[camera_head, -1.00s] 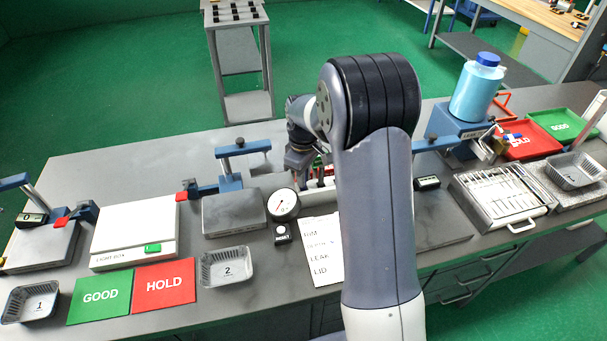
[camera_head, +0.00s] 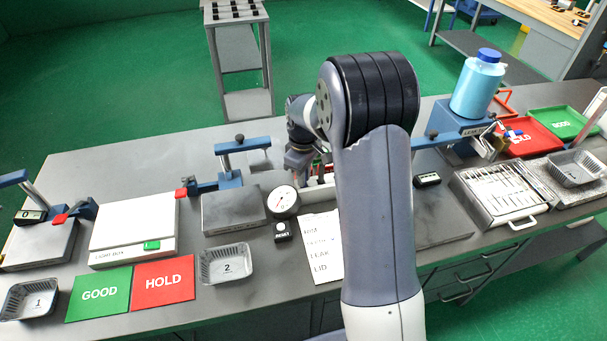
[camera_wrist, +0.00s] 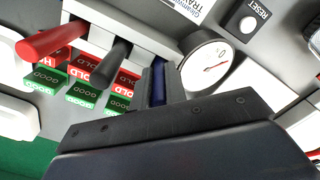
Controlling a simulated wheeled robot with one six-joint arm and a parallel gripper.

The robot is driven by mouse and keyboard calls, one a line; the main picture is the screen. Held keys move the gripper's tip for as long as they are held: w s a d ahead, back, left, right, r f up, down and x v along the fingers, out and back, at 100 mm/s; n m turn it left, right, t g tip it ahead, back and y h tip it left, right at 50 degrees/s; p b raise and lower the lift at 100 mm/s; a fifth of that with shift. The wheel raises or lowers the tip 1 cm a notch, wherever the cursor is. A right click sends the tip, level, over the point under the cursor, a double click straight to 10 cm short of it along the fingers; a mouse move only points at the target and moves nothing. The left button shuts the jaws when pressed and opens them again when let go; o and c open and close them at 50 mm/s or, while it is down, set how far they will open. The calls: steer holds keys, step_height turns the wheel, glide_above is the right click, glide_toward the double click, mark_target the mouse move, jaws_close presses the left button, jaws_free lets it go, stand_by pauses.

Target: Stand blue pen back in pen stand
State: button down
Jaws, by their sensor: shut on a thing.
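In the wrist view the blue pen (camera_wrist: 157,84) is between the two fingers of my gripper (camera_wrist: 159,76), which is shut on it. Only a short length of the pen shows. The pen stand (camera_wrist: 140,42) is a pale block just beyond the fingertips. A red pen (camera_wrist: 50,40) and a black pen (camera_wrist: 112,62) stick out of it. I cannot tell whether the blue pen's far end is inside the stand. In the head view my gripper (camera_head: 298,163) is small and partly hidden, and the blue pen cannot be made out.
A round dial gauge (camera_wrist: 205,66) is close beside my gripper, with a RESET button box (camera_wrist: 247,24) beyond it. Several red HOLD and green GOOD labelled pieces (camera_wrist: 88,92) lie behind the pens. A white paper sheet (camera_head: 321,247) lies in front on the bench.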

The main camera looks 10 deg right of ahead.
steer(key=c, duration=1.3)
jaws_free()
steer(key=shift+c, duration=0.2)
steer(key=shift+r+p, duration=2.2)
steer(key=shift+r, duration=0.85)
